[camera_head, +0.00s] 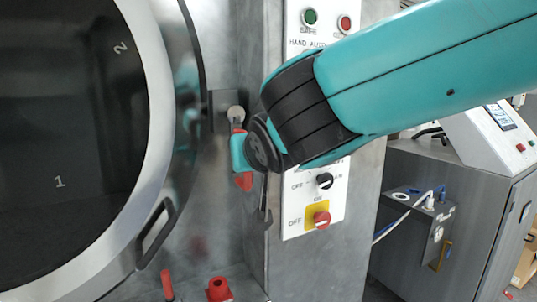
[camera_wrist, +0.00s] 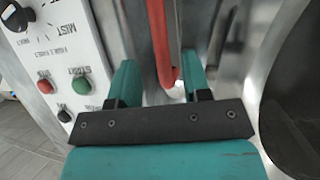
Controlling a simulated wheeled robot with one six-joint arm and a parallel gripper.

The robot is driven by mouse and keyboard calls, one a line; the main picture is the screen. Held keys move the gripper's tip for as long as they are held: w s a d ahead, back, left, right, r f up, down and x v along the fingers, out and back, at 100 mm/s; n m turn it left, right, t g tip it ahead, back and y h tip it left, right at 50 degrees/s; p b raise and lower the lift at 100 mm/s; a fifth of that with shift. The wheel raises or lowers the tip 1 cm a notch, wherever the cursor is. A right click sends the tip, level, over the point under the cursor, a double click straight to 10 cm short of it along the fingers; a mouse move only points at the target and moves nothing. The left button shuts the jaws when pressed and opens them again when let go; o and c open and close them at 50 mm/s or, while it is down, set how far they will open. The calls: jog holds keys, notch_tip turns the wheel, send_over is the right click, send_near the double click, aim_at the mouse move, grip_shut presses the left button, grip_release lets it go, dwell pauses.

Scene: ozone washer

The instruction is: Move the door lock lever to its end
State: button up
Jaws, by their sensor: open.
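The door lock lever has a red handle (camera_head: 243,182) that hangs down from a round metal pivot (camera_head: 236,113) beside the door's right edge. My gripper (camera_head: 240,153) is at the lever and hides its middle part in the head view. In the wrist view the red handle (camera_wrist: 161,40) comes down from the top edge, and its rounded end lies between the two teal fingers of my gripper (camera_wrist: 160,80). The fingers are open, with a gap visible on both sides of the handle. I cannot tell whether a finger touches it.
The round washer door (camera_head: 155,90) with a dark window fills the left, with a black handle (camera_head: 156,233). A white control panel (camera_head: 335,200) stands right of the lever, close to my arm. Red fittings (camera_head: 218,289) stick up below. A grey cabinet (camera_head: 455,210) stands at right.

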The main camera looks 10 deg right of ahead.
jog(key=b+v, duration=0.1)
jog(key=v, duration=1.1)
jog(key=shift+b, duration=0.35)
jog(key=shift+d, duration=0.1)
notch_tip(320, 180, down, 8)
jog(key=d+n+g, duration=0.2)
jog(key=g, duration=0.2)
jog(key=s+d+f+n+g+y, duration=0.3)
jog(key=s+f+g, duration=0.6)
jog(key=s, duration=0.6)
notch_tip(320, 180, down, 2)
jog(key=shift+d+f+n, duration=0.15)
jog(key=shift+d+n, duration=0.15)
jog(key=shift+n, duration=0.3)
jog(key=shift+a, duration=0.1)
